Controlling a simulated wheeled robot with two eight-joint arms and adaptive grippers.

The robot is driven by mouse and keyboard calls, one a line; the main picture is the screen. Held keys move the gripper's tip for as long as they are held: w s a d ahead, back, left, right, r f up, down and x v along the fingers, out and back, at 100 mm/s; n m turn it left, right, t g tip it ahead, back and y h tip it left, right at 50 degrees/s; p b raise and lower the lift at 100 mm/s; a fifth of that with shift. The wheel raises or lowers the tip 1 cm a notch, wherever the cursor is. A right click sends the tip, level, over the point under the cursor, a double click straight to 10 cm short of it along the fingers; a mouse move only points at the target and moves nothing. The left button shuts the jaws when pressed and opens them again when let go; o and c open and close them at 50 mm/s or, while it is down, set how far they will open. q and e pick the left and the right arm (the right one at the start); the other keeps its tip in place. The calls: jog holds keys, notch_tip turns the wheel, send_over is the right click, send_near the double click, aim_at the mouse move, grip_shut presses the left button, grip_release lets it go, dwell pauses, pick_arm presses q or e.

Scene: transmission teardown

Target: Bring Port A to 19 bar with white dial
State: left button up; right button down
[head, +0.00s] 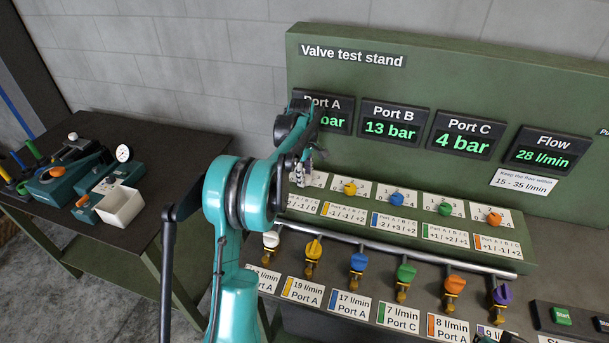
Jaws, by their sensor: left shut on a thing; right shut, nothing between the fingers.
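The valve test stand (560,90) has a row of dials. My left gripper (301,174) is at the far left of this row, shut where the white dial would sit; the gripper hides the dial. The Port A display (338,118) is partly covered by my arm; only "bar" shows, its number hidden. Port B display (390,125) reads 13 bar and Port C display (464,137) reads 4 bar. Yellow (349,188), blue (397,197), green (445,208) and orange (494,218) dials stand to the right.
The flow display (541,152) reads 28 l/min; a note says 15 - 35 l/min. Below the dials, colored valves line a pipe, including a white valve (270,240) and a yellow valve (313,248). A side table (170,150) at left holds tools and a white bin (119,207).

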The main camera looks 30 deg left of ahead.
pick_arm(q)
jog(key=shift+m, duration=0.3)
jog(key=m+p, duration=0.2)
jog(key=m, duration=0.1)
jog(key=shift+r+m, duration=0.1)
jog(key=shift+m, duration=0.2)
jog(key=m+p, duration=0.2)
jog(key=m, duration=0.2)
jog(key=shift+w+m+h, duration=0.15)
jog(key=shift+m+h, duration=0.15)
jog(key=m+p, duration=0.1)
jog(key=m, duration=0.3)
jog(key=shift+m, duration=0.3)
jog(key=shift+w+m+g+p, duration=0.1)
jog(key=shift+m+g+p, duration=0.4)
jog(key=shift+m, duration=1.6)
jog(key=o, duration=1.2)
jog(key=shift+c, duration=0.2)
